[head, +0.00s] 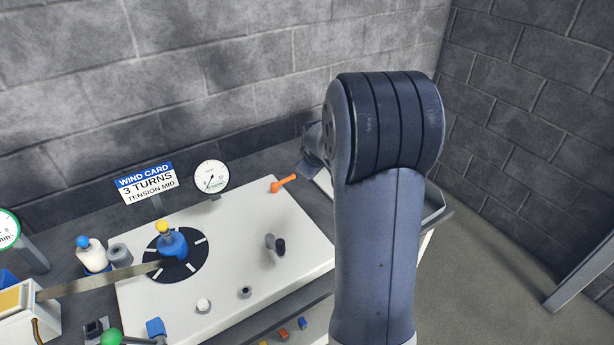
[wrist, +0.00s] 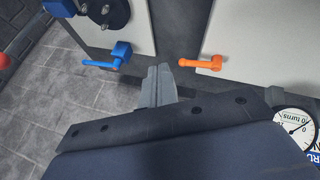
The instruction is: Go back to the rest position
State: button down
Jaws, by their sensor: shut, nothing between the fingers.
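My gripper (wrist: 158,84) shows in the wrist view with its two grey fingers together and nothing between them. It is over the gap between two pale panels. An orange lever (wrist: 201,64) is to the right of the fingertips and a blue lever (wrist: 110,56) to the left; neither looks touched. The orange lever (head: 284,183) shows there at the back edge of the white panel (head: 225,220).
A black disc (head: 192,262) with a blue, yellow-topped hub (head: 172,243) sits on the panel, and a strip (head: 95,280) runs to it from the left. A wind card (head: 147,184) and a dial gauge (head: 211,177) stand behind.

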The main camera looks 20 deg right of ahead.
jog(key=shift+s+d+r, duration=0.2)
jog(key=shift+r, duration=0.2)
